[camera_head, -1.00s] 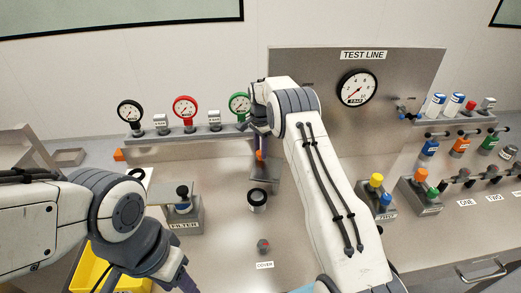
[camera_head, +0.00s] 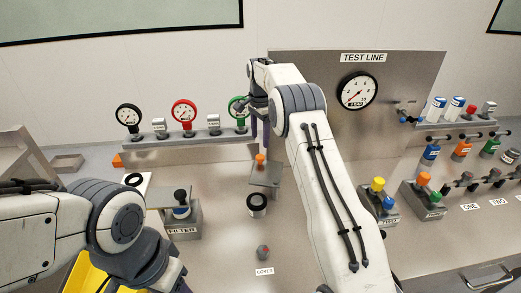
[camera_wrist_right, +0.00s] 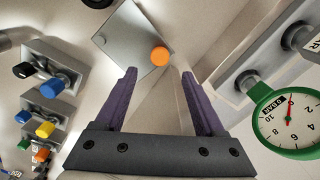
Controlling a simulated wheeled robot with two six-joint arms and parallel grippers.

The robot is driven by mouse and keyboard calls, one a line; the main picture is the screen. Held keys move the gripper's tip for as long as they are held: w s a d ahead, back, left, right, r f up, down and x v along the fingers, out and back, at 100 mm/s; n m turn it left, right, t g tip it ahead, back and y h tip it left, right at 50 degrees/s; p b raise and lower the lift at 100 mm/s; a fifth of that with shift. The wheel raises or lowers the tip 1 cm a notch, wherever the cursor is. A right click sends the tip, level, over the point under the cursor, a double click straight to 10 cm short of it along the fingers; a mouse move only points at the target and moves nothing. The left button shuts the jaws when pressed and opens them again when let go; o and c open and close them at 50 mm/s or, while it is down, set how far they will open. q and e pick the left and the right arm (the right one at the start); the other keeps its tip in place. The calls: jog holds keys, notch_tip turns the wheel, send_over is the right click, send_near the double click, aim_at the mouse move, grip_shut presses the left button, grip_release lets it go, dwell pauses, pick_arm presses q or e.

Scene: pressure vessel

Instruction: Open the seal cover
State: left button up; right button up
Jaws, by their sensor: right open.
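A grey metal plate (camera_head: 264,178) with an orange knob (camera_head: 260,160) is in the middle of the head view, in front of the gauge rail; I take it to be the seal cover. In the right wrist view the plate (camera_wrist_right: 128,40) lies beyond the fingers, and its orange knob (camera_wrist_right: 159,56) shows between and just past the fingertips. My right gripper (camera_head: 260,140) is open above the knob, and it shows empty in the wrist view (camera_wrist_right: 159,72). My left gripper (camera_head: 178,284) is low at the left, partly cut off by the frame edge.
A dark-rimmed round part (camera_head: 257,205) stands just in front of the plate. A small knob (camera_head: 263,252) sits by the COVER label (camera_head: 265,271). The filter block (camera_head: 183,220) is at the left, a yellow bin (camera_head: 82,270) behind my left arm. A green gauge (camera_head: 237,107) is close to my right gripper.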

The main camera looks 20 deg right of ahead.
notch_tip(320, 180, up, 3)
jog(key=shift+f, duration=0.1)
dwell(0.4)
